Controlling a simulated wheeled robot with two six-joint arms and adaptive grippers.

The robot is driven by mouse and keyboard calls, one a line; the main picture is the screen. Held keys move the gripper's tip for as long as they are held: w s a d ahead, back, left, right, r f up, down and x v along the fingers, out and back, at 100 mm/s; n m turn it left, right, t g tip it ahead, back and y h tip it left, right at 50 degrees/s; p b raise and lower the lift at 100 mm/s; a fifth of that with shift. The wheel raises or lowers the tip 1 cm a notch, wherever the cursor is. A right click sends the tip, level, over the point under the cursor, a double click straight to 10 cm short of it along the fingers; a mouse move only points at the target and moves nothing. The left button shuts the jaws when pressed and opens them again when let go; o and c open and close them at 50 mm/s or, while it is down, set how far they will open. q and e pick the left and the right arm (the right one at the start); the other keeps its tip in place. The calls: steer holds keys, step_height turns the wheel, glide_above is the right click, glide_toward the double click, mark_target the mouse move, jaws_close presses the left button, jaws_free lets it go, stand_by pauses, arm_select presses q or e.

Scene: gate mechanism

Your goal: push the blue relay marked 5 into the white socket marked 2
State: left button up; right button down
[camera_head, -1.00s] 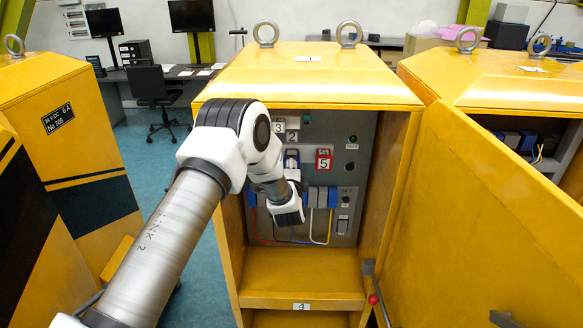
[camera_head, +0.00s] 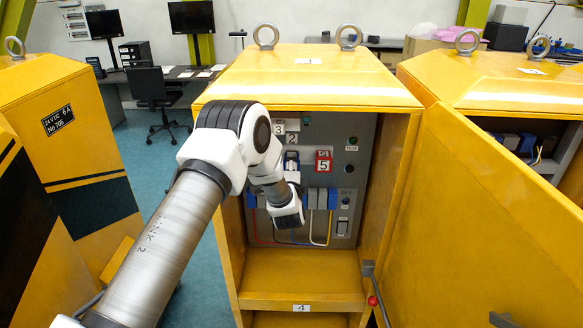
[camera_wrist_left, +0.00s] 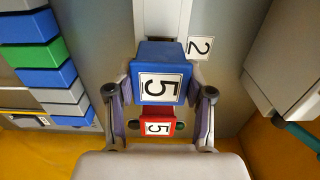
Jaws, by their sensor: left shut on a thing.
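The blue relay marked 5 (camera_wrist_left: 160,75) is between the fingers of my left gripper (camera_wrist_left: 160,92), which is shut on it. In the head view the relay (camera_head: 291,157) is in front of the panel, just below the label 2 (camera_head: 292,139). The label 2 also shows in the wrist view (camera_wrist_left: 200,46), beside the relay. The white socket cannot be clearly made out behind the relay and fingers. I cannot tell whether the relay touches it. My right gripper is not in view.
A red part marked 5 (camera_head: 323,163) is on the panel right of the relay. A row of grey and blue relays (camera_head: 322,197) with coloured wires is below. The yellow cabinet (camera_head: 405,150) encloses the panel, and its open door (camera_head: 480,220) stands at the right.

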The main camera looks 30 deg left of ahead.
arm_select(q)
steer(key=shift+x, duration=0.8)
stand_by(0.4)
steer(key=shift+r, duration=0.1)
steer(key=o, duration=1.3)
steer(key=shift+w, duration=0.1)
steer(key=v, duration=1.2)
steer(key=shift+a, duration=0.15)
